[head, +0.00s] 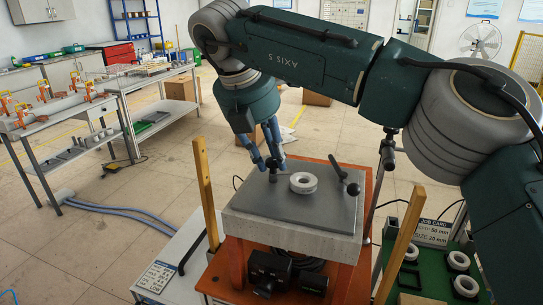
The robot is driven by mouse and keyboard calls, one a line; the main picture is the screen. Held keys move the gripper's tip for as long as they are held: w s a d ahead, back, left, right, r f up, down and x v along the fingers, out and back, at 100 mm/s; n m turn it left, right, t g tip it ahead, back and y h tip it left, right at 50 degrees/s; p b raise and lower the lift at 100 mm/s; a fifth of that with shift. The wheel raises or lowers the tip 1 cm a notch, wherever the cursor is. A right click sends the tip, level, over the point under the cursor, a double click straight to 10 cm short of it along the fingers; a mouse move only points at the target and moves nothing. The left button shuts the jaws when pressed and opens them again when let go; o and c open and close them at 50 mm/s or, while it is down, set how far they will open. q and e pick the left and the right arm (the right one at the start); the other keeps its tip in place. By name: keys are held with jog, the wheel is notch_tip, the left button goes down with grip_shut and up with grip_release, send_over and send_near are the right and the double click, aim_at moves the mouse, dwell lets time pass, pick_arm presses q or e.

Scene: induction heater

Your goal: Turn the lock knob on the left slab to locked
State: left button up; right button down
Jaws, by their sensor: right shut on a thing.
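The grey slab (315,213) lies on top of the heater on the orange cart. A small black lock knob (272,175) stands up near the slab's back left. My right gripper (270,162), with blue fingers, reaches down from above and is shut on this knob. The fingers hide part of the knob, and its turn position cannot be read. A pale ring (303,182) lies on the slab to the right of the knob. A black lever handle (345,178) stands at the slab's right side. My left gripper is out of view.
Wooden posts stand at the left (205,193) and right (400,250) of the cart. A green tray (436,262) with several rings and a job card (432,232) is at lower right. A workbench (65,120) stands at left, with open floor between.

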jog(key=m, duration=0.1)
jog(key=r+m+p, duration=0.1)
jog(key=shift+w+m+g+h+p, duration=0.2)
jog(key=shift+m+g+h+p, duration=0.1)
jog(key=shift+h, duration=0.1)
jog(key=shift+w+f+m+g+p, duration=0.15)
jog(key=shift+m+g+p, duration=0.15)
jog(key=shift+m+p, duration=0.8)
jog(key=c, duration=1.4)
grip_release()
jog(key=shift+f, duration=0.1)
jog(key=shift+f+h, duration=0.15)
jog(key=shift+h, duration=0.15)
jog(key=shift+a, duration=0.1)
